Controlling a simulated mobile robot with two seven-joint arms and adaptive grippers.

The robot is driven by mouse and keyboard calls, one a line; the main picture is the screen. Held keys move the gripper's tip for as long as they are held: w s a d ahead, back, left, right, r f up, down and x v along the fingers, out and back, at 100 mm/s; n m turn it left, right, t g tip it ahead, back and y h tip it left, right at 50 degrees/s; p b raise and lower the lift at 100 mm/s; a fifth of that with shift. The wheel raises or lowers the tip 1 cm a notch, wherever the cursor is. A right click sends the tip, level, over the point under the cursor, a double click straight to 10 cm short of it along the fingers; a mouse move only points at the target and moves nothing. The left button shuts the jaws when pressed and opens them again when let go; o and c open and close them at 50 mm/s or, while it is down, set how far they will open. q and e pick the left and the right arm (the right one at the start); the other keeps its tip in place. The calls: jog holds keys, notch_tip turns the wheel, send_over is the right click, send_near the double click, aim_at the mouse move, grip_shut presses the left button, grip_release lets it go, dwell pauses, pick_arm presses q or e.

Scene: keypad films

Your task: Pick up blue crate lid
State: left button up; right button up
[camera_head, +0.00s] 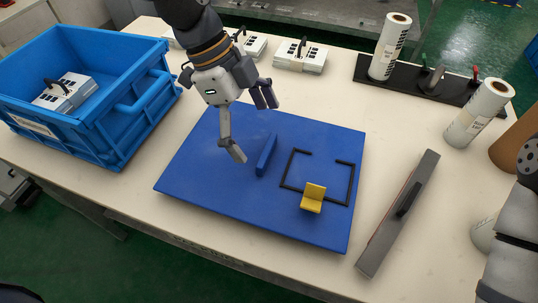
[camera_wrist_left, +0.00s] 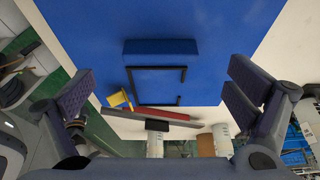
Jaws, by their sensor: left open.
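The blue crate lid (camera_head: 205,165) is a broad flat blue panel lying on the table. A raised blue bar (camera_head: 267,155), like a handle, stands on it near the middle. The bar also shows in the left wrist view (camera_wrist_left: 160,47). My left gripper (camera_head: 250,125) is open and empty above the lid, its fingers spread wide, up and left of the bar in the head view. In the left wrist view the bar lies beyond and between the open fingers (camera_wrist_left: 160,86). My right gripper is outside the view.
A black frame (camera_head: 350,187) and a yellow piece (camera_head: 313,197) are on the lid. A blue crate (camera_head: 120,125) with white keypads stands left. A long grey-red tool (camera_head: 400,215) lies right. Film rolls (camera_head: 390,47) (camera_head: 479,112) and a black tray (camera_head: 430,82) are behind right.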

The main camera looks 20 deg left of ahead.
aim_at(266, 148)
pick_arm(q)
jog(key=x, duration=0.4)
jog(key=shift+d+f, duration=0.2)
jog(key=shift+f, duration=0.1)
jog(key=shift+c, duration=0.5)
jog(key=c, duration=1.4)
jog(key=shift+r, duration=0.1)
